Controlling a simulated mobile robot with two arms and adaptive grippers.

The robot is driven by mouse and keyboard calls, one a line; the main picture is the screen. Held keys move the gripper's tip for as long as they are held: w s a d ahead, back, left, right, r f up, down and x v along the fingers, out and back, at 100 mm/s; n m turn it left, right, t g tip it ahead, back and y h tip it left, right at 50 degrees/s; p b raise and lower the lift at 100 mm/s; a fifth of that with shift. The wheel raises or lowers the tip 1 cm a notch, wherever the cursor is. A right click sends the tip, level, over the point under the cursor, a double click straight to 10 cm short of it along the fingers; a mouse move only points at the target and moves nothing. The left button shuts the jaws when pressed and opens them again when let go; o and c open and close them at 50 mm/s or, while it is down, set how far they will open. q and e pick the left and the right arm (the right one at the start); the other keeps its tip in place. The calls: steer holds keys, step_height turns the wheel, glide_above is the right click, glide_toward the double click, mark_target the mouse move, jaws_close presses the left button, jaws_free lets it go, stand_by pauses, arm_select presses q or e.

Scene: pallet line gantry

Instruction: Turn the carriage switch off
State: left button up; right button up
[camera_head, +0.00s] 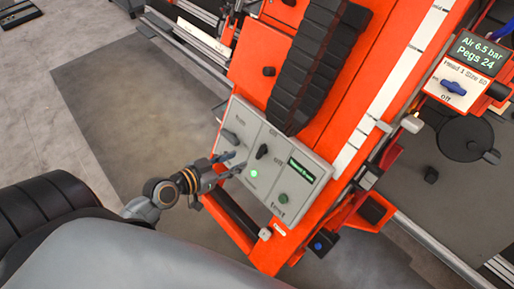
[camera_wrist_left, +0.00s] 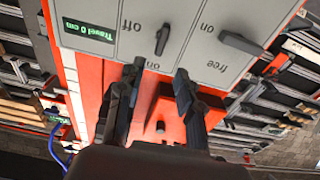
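The grey control panel (camera_head: 277,140) is on the orange carriage (camera_head: 255,75). Its middle section has a dark rotary switch (camera_head: 262,152) between "off" and "on" markings. The same switch (camera_wrist_left: 162,39) shows upside down in the left wrist view, its lever roughly in line with the two markings; which end is its pointer I cannot tell. My left gripper (camera_head: 231,164) is at the panel's lower left edge. In the wrist view the left gripper's (camera_wrist_left: 158,73) fingers are apart and empty, just short of the switch. My right gripper is not in view.
Beside the switch are another dark lever (camera_wrist_left: 243,44) marked "free" and "on", and a "Travel 0 cm" display (camera_wrist_left: 88,30). A lit green lamp (camera_head: 263,175) and a green button (camera_head: 283,198) are on the panel. A second station with a blue knob (camera_head: 453,88) stands right.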

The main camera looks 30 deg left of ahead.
mark_target(260, 150)
arm_select(q)
steer(key=x, duration=0.9)
steer(key=shift+w+p, duration=0.1)
steer(key=shift+p, duration=0.3)
steer(key=shift+w+d+f, duration=0.1)
steer(key=shift+w+f, duration=0.15)
steer(key=shift+w, duration=0.05)
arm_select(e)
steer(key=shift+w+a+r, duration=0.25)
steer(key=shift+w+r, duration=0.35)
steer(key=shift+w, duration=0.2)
arm_select(q)
steer(key=shift+c, duration=0.2)
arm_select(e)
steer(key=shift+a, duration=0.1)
arm_select(q)
jaws_close()
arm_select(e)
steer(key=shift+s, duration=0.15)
